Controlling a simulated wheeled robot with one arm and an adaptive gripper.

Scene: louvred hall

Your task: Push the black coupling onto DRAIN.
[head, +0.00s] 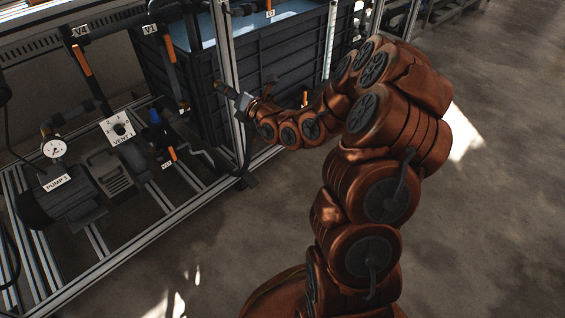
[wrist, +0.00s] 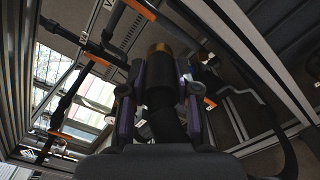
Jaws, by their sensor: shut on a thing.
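My gripper (wrist: 158,72) is shut on the black coupling (wrist: 158,92) in the wrist view, one finger on each side of it. A thick black hose runs from the coupling back toward the camera. A brass-coloured fitting (wrist: 160,48) shows directly beyond the coupling's far end, in line with it; I cannot tell whether the two touch or overlap. In the head view my gripper (head: 240,99) is small, beside the upright metal post at the dark tank. The coupling is too small to make out there. No DRAIN label is readable in either view.
The dark ribbed tank (head: 277,70) stands behind my gripper, with the metal post (head: 226,60) close by. Pump 1 (head: 62,200), the Vent 1 selector (head: 121,131) and orange-handled valves are on the left frame. The floor at right is clear.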

